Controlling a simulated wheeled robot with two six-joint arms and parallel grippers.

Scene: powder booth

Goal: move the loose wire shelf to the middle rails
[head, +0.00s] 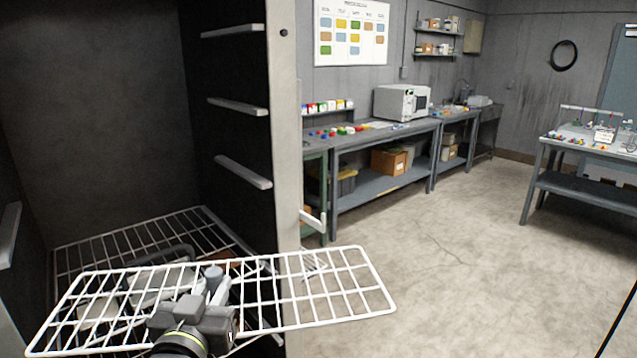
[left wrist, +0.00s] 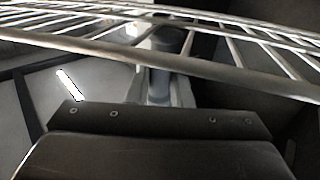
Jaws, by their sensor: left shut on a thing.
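The loose wire shelf (head: 377,280) is a white grid held roughly level in front of the open dark cabinet. Its right end reaches past the cabinet's pale front post. My left gripper (head: 215,281) is shut on the shelf near its middle. The shelf's bars also cross the left wrist view (left wrist: 190,62). On the cabinet's right wall, three light rails show: an upper one (head: 232,31), one below it (head: 238,106) and a lower one (head: 243,172). Part of a left-wall rail (head: 10,235) shows at the edge. My right gripper is not in view.
Another wire rack (head: 128,228) lies low inside the cabinet, partly hidden behind the held shelf. The pale front post (head: 284,130) stands behind the shelf, with a white bracket (head: 313,220) beside it. Workbenches (head: 385,135) line the back wall. The floor (head: 450,250) at right is clear.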

